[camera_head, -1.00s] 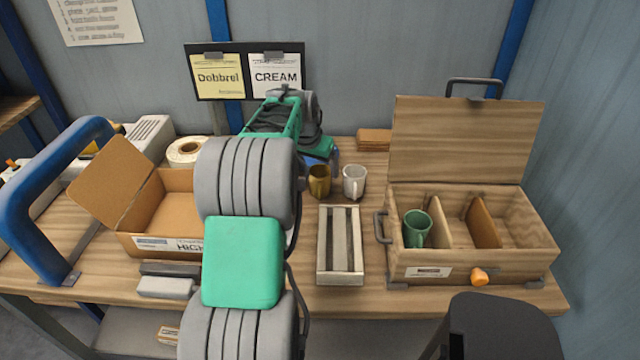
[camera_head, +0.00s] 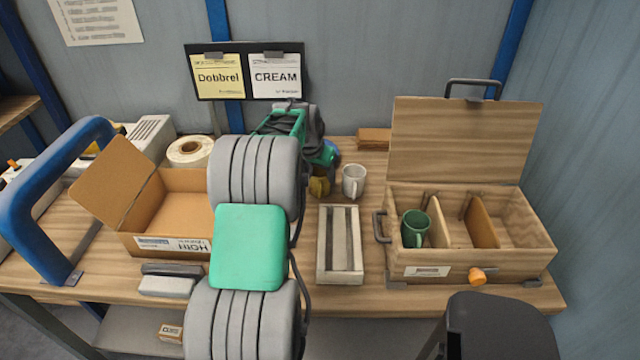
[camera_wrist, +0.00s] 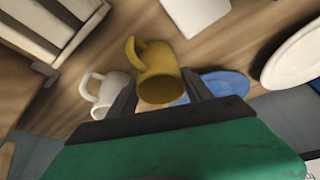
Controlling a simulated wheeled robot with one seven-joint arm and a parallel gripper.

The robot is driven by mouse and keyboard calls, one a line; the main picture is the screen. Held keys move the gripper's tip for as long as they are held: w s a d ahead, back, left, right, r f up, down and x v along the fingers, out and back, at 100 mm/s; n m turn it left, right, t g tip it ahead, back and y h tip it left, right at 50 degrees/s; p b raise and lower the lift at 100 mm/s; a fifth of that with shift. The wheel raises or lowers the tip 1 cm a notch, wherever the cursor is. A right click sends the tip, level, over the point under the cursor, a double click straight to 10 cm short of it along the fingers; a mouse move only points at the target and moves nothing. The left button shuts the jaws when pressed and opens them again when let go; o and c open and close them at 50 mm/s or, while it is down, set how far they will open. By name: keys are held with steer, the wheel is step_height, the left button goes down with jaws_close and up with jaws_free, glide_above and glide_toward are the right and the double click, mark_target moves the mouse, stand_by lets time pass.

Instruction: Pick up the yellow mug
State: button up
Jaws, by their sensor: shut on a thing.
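The yellow mug (camera_wrist: 158,76) is between the fingers of my gripper (camera_wrist: 160,98) in the wrist view, with its handle toward the upper left. My gripper is shut on it. In the head view the yellow mug (camera_head: 319,183) shows only in part, as my arm and gripper (camera_head: 325,165) cover some of it. Whether the mug touches the table is hard to tell.
A white mug (camera_head: 354,181) stands just right of the yellow one. A slatted wooden rack (camera_head: 326,245) lies in front. A wooden box (camera_head: 425,258) with a green mug (camera_head: 415,229) is at right. An open cardboard box (camera_head: 125,244) is at left. A blue plate (camera_wrist: 222,82) lies near the mug.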

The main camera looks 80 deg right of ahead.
steer(key=c, duration=0.8)
steer(key=shift+r, duration=0.1)
